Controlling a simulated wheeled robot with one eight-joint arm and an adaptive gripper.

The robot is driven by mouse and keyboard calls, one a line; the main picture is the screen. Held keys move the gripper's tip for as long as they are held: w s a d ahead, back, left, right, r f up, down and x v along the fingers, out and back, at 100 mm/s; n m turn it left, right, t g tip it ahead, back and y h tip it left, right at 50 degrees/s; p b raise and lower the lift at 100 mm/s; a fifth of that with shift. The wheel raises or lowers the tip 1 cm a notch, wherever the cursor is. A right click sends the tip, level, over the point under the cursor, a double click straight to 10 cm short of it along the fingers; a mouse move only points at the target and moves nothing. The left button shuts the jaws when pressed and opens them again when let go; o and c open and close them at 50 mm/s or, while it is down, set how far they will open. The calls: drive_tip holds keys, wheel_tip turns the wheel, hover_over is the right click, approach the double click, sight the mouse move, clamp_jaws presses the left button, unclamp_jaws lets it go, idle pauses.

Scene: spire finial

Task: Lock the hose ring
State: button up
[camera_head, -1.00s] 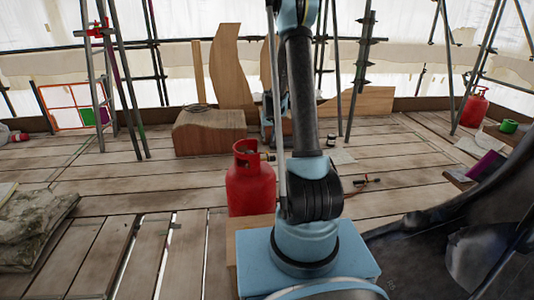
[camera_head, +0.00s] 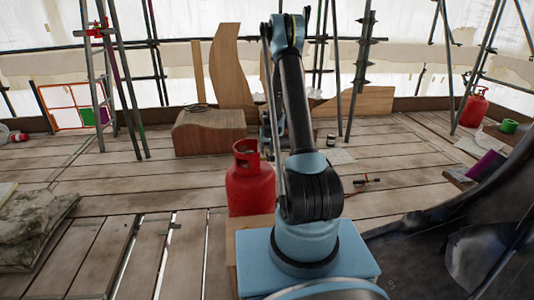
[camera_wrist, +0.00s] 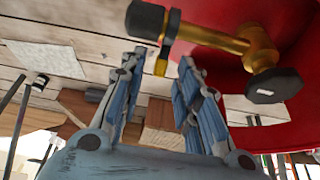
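The red gas cylinder (camera_head: 250,182) stands upright on the planks, left of my arm; its red body fills the upper right of the wrist view (camera_wrist: 270,25). Its brass valve (camera_wrist: 215,38) juts left, with a black hexagonal knob (camera_wrist: 273,86) at one end. At the outlet end is a black fitting (camera_wrist: 146,18) with a dark collar (camera_wrist: 170,27) and a short yellow tab (camera_wrist: 162,62); I cannot tell which part is the hose ring. My gripper (camera_wrist: 160,66) is open and empty, its fingertips just below the collar in the picture. My arm hides it in the head view.
A curved wooden block (camera_head: 208,132) stands behind the cylinder. A small tool or fitting with red parts (camera_head: 366,181) lies on the planks to the right. Scaffold poles (camera_head: 360,70) rise behind. A second red cylinder (camera_head: 474,107) is far right. Planks at left centre are clear.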

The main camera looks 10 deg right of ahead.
drive_tip(key=shift+w+f, duration=0.2)
drive_tip(key=shift+f, duration=0.4)
clamp_jaws()
drive_tip(key=shift+w, duration=0.1)
drive_tip(key=g, duration=0.1)
drive_tip(key=w+f+g, duration=0.1)
drive_tip(key=g, duration=0.2)
drive_tip(key=shift+w+f, duration=0.15)
drive_tip(key=shift+f, duration=0.15)
drive_tip(key=shift+w+f+g, duration=0.1)
drive_tip(key=shift+f+g, duration=0.35)
drive_tip(key=shift+g, duration=0.7)
drive_tip(key=shift+w+f+g, duration=0.1)
drive_tip(key=shift+f+g, duration=0.35)
drive_tip(key=shift+g, duration=0.7)
